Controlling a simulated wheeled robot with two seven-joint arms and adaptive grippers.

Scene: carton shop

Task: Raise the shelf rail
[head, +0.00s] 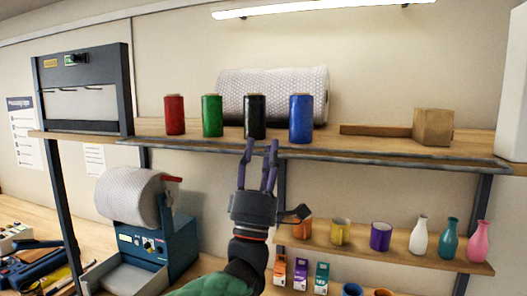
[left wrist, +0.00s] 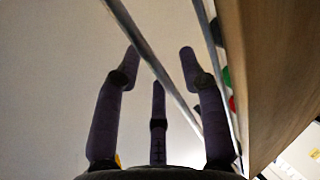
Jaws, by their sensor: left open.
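The shelf rail (head: 380,158) is a thin grey bar along the front edge of the upper wooden shelf. My left gripper (head: 261,148) points up with its purple fingers spread, tips at the height of the rail, in front of the black roll. In the left wrist view, a grey bar (left wrist: 160,68) runs slantwise across the gap between the open fingers (left wrist: 160,60) and passes behind one of them. I cannot tell whether any finger touches it. Nothing is held. My right gripper is not in view.
On the upper shelf stand red (head: 174,114), green (head: 212,115), black (head: 255,116) and blue (head: 301,118) rolls, a bubble-wrap roll (head: 275,92) and a small carton (head: 433,127). Below are mugs (head: 340,231), vases (head: 451,238) and a blue machine (head: 155,240).

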